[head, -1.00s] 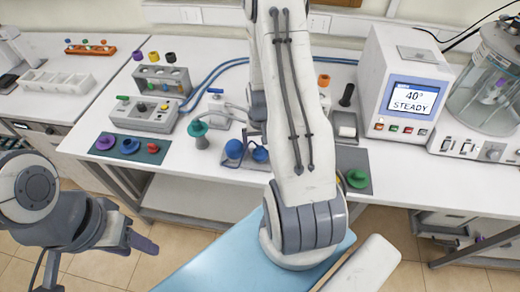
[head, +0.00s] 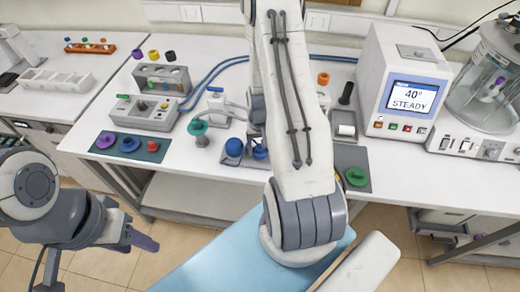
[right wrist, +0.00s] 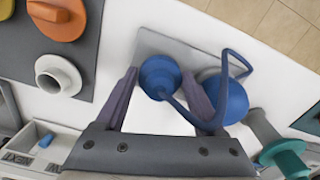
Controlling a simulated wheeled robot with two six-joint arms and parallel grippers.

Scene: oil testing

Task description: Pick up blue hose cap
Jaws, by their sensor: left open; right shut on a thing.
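The blue hose cap (right wrist: 160,77) is a round ringed piece between the two purple fingers of my right gripper (right wrist: 159,75), which is shut on it. A blue strap runs from it to a larger blue rounded piece (right wrist: 230,99) beside it, outside the right finger. Both stand at a grey plate (right wrist: 150,43). In the head view the cap (head: 260,153) shows partly beside my right arm, with the larger blue piece (head: 233,148) to its left. My right fingers are hidden there. My left gripper (head: 143,240) is open and empty, off the table's front edge.
A teal-topped spool (head: 198,128) stands left of the blue pieces. A grey mat with a green knob (head: 356,177) and a heater box (head: 395,85) are right. Blue hoses (head: 205,80) run behind.

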